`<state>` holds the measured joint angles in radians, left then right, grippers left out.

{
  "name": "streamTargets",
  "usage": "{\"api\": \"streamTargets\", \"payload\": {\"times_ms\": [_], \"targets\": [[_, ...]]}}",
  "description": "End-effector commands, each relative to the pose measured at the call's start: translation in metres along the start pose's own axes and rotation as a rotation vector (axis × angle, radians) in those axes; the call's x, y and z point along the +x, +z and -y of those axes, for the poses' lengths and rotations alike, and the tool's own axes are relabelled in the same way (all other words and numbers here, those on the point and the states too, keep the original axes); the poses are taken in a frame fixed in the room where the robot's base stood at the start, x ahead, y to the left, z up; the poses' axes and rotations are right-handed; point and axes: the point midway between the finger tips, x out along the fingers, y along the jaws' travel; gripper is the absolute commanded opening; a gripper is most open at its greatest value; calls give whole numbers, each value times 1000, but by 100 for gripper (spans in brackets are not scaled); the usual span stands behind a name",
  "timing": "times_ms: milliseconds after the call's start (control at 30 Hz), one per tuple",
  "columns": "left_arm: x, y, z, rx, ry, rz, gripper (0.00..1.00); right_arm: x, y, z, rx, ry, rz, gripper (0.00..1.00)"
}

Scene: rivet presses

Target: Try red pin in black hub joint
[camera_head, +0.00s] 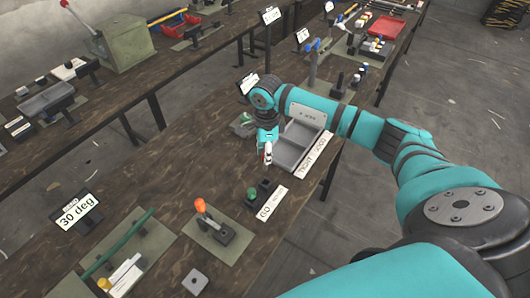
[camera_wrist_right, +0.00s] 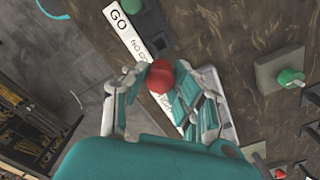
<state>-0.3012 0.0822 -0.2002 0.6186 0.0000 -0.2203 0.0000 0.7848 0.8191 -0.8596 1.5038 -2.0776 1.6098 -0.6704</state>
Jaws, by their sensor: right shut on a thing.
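My right gripper (camera_head: 267,158) hangs over the table, between the gauge blocks and the grey tray. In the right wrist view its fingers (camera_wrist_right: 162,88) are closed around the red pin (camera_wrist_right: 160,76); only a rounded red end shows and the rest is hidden. Two small dark blocks stand by the GO / NO GO strip (camera_head: 271,203): a black one (camera_head: 267,187) and one with a green top (camera_head: 251,196). I cannot tell which dark piece is the black hub joint. The pin is apart from these blocks. My left gripper is out of view.
The grey tray (camera_head: 287,157) lies beyond the gripper, with a lettered strip (camera_head: 315,153) beside it. A green part on a mat (camera_head: 243,127) is left of it. An orange-handled fixture (camera_head: 214,220) stands nearer. Bare tabletop (camera_head: 185,165) lies to the left.

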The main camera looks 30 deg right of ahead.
Motion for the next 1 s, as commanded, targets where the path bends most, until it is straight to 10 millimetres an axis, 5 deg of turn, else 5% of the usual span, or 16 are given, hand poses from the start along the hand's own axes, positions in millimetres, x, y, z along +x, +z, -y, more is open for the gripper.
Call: {"api": "streamTargets", "payload": {"times_ms": [1000], "targets": [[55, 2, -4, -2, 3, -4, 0, 58, 0, 0, 1, 1, 0, 0]]}}
